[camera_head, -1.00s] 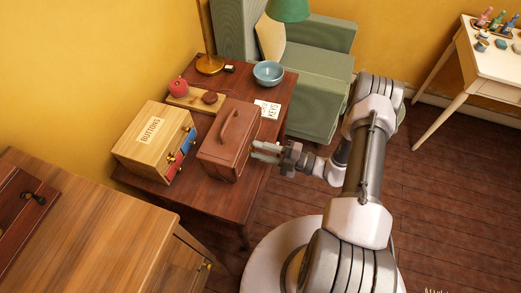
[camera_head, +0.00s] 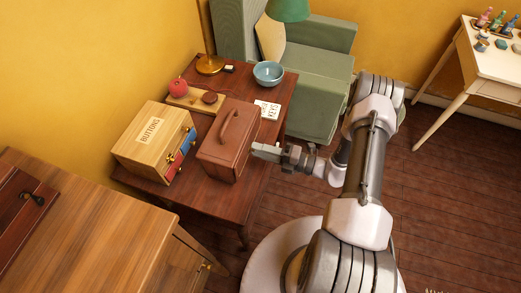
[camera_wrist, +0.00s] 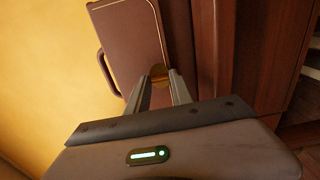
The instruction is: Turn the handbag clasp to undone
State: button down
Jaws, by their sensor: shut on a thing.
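The brown handbag (camera_head: 226,142) stands upright on the dark wooden side table, its handle on top. In the wrist view the handbag (camera_wrist: 128,45) appears turned sideways, with its handle at the left. A gold-coloured clasp (camera_wrist: 158,72) shows on the bag's near side, between my fingertips and partly hidden by them. My gripper (camera_head: 260,150) is at the bag's right side, level with that face. In the wrist view my gripper (camera_wrist: 160,88) is shut on the clasp. I cannot tell the clasp's turned position.
A wooden box labelled BUTTONS (camera_head: 152,143) stands left of the bag. A blue bowl (camera_head: 268,72), a KEYS card (camera_head: 268,109), a red apple-like object (camera_head: 179,89) and a brass lamp (camera_head: 210,64) share the table. A green armchair (camera_head: 318,90) stands behind. Open floor lies to the right.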

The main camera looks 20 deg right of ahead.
jog(key=c, duration=1.1)
grip_release()
jog(key=p+v, duration=0.3)
jog(key=v, duration=1.4)
jog(key=shift+s+d, duration=0.15)
jog(key=shift+d, duration=0.05)
